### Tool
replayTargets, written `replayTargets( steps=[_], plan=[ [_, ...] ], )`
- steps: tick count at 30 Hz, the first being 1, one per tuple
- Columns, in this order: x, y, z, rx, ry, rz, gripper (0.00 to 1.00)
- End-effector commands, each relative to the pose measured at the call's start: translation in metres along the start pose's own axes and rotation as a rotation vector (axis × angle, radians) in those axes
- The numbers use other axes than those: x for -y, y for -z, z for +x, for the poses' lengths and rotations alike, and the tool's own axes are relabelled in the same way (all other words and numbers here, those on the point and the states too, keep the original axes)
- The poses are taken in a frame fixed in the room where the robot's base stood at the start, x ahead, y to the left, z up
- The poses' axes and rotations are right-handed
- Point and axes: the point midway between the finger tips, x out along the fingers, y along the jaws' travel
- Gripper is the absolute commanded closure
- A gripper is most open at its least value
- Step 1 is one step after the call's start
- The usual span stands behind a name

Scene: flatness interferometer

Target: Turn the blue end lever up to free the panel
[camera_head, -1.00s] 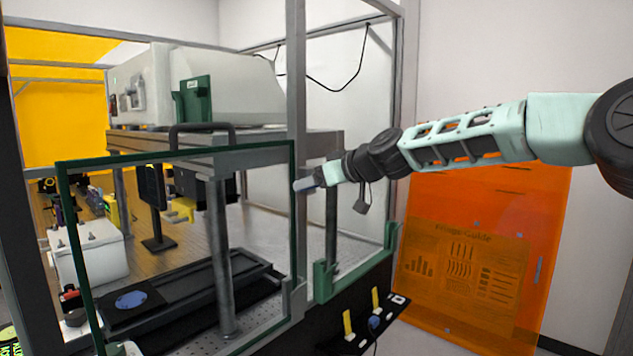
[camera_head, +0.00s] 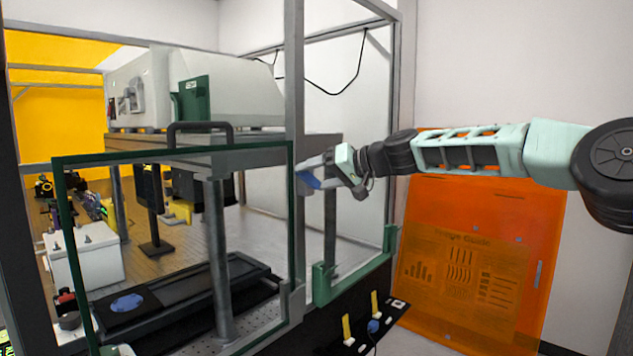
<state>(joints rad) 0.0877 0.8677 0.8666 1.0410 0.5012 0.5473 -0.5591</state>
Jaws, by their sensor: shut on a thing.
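The blue end lever (camera_head: 308,180) is a small blue piece at the grey upright post, near the upper right corner of the green-framed panel. It is tilted, with its left end higher. My gripper (camera_head: 312,176) is shut on the lever, with its fingers on either side. The fingers hide part of the lever and its pivot. The green-framed clear panel (camera_head: 110,156) stands upright in the front opening of the enclosure, left of my gripper.
A grey post (camera_head: 296,80) rises beside the lever. A second green-edged opening (camera_head: 322,284) lies to the right. An orange sheet (camera_head: 480,270) with a chart stands behind my arm. A black ledge (camera_head: 370,325) with yellow-handled pieces is below.

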Motion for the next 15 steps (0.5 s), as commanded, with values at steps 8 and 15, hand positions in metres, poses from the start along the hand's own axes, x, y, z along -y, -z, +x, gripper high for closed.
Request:
replayTargets(
  steps=[8, 15],
  plan=[
    [-0.0062, 0.006, -0.0028, -0.004, 0.1, 0.243, 0.52],
    [-0.0108, 0.0087, -0.0039, -0.002, 0.187, 0.452, 0.52]
  ],
)
